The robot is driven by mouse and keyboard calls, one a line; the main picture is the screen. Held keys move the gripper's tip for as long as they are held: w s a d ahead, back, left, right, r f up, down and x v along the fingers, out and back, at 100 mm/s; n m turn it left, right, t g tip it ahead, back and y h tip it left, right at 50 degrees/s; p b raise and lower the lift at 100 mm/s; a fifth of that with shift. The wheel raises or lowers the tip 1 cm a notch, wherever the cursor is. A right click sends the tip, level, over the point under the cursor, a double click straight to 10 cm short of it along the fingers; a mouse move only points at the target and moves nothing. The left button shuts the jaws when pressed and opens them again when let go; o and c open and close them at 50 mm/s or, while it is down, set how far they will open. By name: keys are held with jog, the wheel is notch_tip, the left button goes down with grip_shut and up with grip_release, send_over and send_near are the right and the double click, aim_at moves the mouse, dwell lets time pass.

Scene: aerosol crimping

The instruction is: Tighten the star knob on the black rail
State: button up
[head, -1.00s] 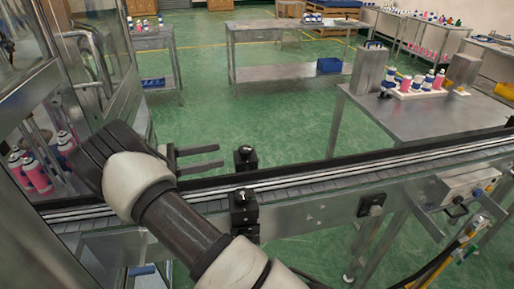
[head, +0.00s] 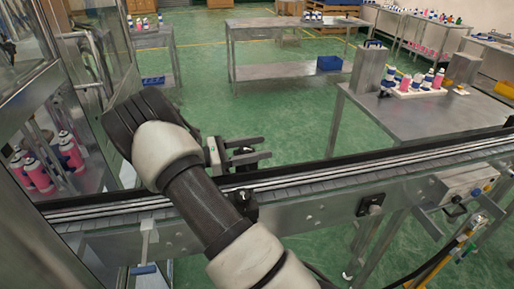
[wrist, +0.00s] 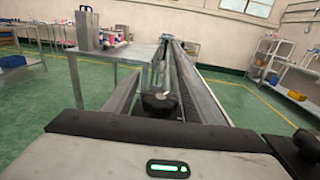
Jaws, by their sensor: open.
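The black rail (head: 330,163) runs along the conveyor. A small black knob fitting (head: 243,160) stands at its far side, partly hidden by my gripper (head: 265,148). My gripper is open, and its two fingers appear to lie on either side of this fitting; I cannot tell whether they touch it. A second black fitting (head: 246,205) is on the near side, partly behind my arm.
The steel conveyor (head: 400,185) crosses the view below my arm. A glass-walled machine with pink cans (head: 37,174) is at the left. A steel table (head: 420,117) with cans and a white tray stands beyond at the right.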

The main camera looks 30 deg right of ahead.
jog(key=c, duration=1)
jog(key=shift+c, duration=0.2)
jog(key=shift+m+g, duration=0.3)
jog(key=shift+g, duration=0.2)
jog(key=shift+s+a+m+g+y+b, duration=0.15)
jog(key=shift+s+m+g+y+b, duration=0.15)
jog(key=shift+m+g+y, duration=0.75)
jog(key=shift+s+a+m+g+y+b, duration=0.25)
jog(key=shift+m+g+y, duration=0.4)
jog(key=shift+g, duration=0.85)
jog(key=shift+s+a+m+g+y+b, duration=0.1)
jog(key=shift+s+m+g+y+b, duration=0.35)
jog(key=shift+m+g, duration=0.75)
jog(key=shift+w+a+m+g+y+p, duration=0.1)
jog(key=shift+m+g+y+p, duration=0.3)
jog(key=shift+g+y+p, duration=0.25)
